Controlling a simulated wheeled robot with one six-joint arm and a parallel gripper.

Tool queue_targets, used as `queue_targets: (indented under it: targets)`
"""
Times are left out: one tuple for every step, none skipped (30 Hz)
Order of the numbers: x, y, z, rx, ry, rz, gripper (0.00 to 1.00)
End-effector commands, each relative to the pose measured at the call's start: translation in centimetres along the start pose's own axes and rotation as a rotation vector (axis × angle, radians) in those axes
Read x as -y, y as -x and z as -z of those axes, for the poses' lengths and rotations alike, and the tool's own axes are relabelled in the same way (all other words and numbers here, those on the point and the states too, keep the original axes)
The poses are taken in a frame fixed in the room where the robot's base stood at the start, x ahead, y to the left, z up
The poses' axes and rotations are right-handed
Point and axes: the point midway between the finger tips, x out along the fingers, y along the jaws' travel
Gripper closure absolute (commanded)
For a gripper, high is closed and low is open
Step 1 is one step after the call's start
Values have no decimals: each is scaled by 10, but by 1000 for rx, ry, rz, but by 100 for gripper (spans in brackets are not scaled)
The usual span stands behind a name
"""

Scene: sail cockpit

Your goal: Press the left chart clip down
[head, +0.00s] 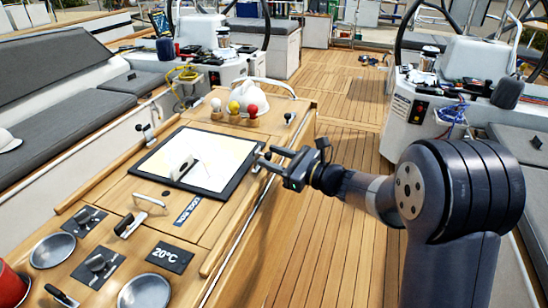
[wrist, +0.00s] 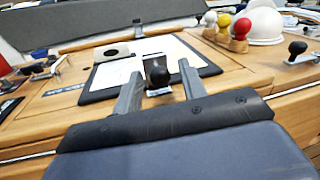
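The chart board (head: 233,185) lies on the wooden console, a dark-edged panel with a pale chart. It also shows in the wrist view (wrist: 97,97). I cannot tell for sure whether this is the left clip. My gripper (head: 264,161) is at the board's right edge in the head view. In the wrist view, my gripper (wrist: 159,84) is open, with the knob between its fingers; contact is unclear. The clip is largely hidden in the head view.
White, yellow and red knobs (head: 234,107) and a white dome (head: 245,94) stand beyond the board. A handle (head: 150,200), a COOL BOX label (head: 187,211) and a 20°C panel (head: 166,257) lie nearer.

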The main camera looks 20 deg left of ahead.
Motion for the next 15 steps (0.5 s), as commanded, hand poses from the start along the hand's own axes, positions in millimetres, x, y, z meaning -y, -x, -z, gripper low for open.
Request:
queue_targets:
  targets:
    - [0, 0, 0, 0, 0, 0, 65]
    - [0, 0, 0, 0, 0, 0, 67]
    - [0, 0, 0, 0, 0, 0, 70]
    - [0, 0, 0, 0, 0, 0, 73]
    - [0, 0, 0, 0, 0, 0, 75]
    - [0, 0, 0, 0, 0, 0, 78]
    - [0, 0, 0, 0, 0, 0, 81]
    - [0, 0, 0, 0, 0, 0, 83]
    - [0, 0, 0, 0, 0, 0, 87]
    - [0, 0, 0, 0, 0, 0, 89]
    - [0, 0, 0, 0, 0, 0, 92]
    - [0, 0, 0, 0, 0, 0, 95]
    - [0, 0, 0, 0, 0, 0, 97]
    - [0, 0, 0, 0, 0, 0, 100]
    - [0, 0, 0, 0, 0, 0, 100]
